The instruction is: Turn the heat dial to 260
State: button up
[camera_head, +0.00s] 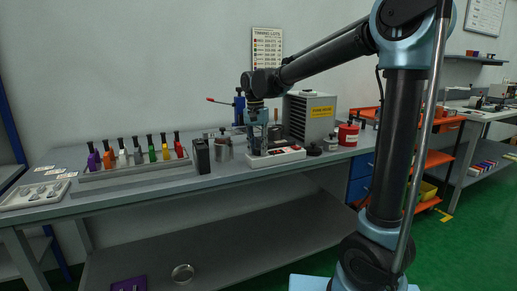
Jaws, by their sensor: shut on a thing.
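A low white unit (286,157) with a dark and red top panel sits on the grey bench near its front edge. My gripper (257,151) points straight down over the left part of this unit. Its fingers are shut at the top of the unit, on what appears to be the heat dial. The fingers hide the dial, and its scale and setting cannot be read from here.
A grey box with a yellow label (309,117) stands behind the unit. A red canister (348,134) is to the right. A black box (201,156) and a metal pot (224,149) are to the left. A rack (133,170) holds several coloured-handled tools.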

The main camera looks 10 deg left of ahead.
jog(key=shift+w, duration=0.1)
jog(key=o, duration=1)
jog(key=shift+o, duration=0.2)
jog(key=shift+r, duration=0.1)
notch_tip(320, 180, up, 12)
jog(key=shift+a, duration=0.3)
jog(key=shift+w+f, duration=0.1)
jog(key=shift+f, duration=0.1)
